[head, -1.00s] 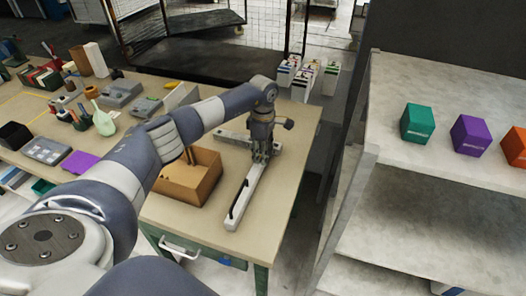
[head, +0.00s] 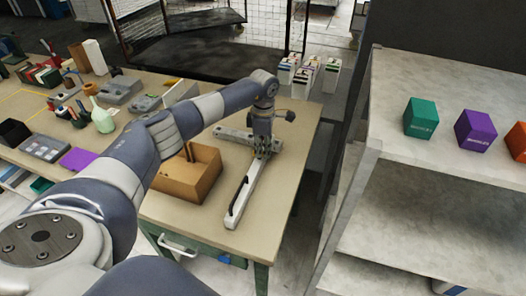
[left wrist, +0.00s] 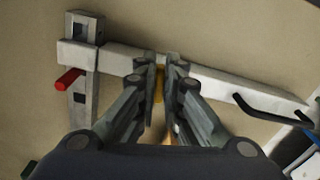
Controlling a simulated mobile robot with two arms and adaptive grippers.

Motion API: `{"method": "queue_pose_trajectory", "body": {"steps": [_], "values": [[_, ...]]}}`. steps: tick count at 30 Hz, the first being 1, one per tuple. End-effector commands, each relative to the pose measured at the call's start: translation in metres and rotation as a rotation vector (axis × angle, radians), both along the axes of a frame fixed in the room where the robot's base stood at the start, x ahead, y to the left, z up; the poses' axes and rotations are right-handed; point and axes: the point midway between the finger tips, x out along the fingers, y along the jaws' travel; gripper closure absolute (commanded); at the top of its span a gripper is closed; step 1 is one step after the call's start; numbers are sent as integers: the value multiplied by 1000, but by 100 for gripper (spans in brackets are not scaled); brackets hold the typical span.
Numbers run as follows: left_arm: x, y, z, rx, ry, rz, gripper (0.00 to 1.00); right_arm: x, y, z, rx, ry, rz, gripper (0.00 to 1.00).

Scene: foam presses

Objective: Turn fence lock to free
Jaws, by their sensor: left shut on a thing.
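The white fence bar (head: 245,190) lies on the bench with a black handle along it. In the left wrist view the bar (left wrist: 225,83) crosses the picture, with the black handle (left wrist: 262,110) at right and a grey metal crosspiece (left wrist: 82,75) with a red peg (left wrist: 68,79) at left. My left gripper (head: 264,154) points down over the bar. In the left wrist view its fingers (left wrist: 160,68) are shut on a small yellow lever (left wrist: 159,84), seemingly the fence lock. The fingers hide most of the lever, so its angle is unclear. My right gripper is out of view.
An open cardboard box (head: 180,190) stands left of the fence, under my left arm. Tools and trays fill the bench farther left. The bench's right edge is close to the fence. A shelf (head: 395,150) with coloured boxes stands to the right.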

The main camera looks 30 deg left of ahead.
Motion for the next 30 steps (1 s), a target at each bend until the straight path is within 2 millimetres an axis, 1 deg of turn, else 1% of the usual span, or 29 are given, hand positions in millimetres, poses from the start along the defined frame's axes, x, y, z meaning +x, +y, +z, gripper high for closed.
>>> {"method": "queue_pose_trajectory", "body": {"steps": [1, 3, 12, 21, 30], "values": [[2, 1, -1, 0, -5, 41, 100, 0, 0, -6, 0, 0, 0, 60], [3, 1, 0, 0, -6, 105, 100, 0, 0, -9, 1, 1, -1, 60], [6, 4, 1, 0, -7, 392, 100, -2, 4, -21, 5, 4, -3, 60], [9, 7, 2, 0, -8, 677, 100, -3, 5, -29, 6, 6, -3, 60], [10, 11, 3, -1, -8, 960, 100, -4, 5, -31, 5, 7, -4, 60]]}}
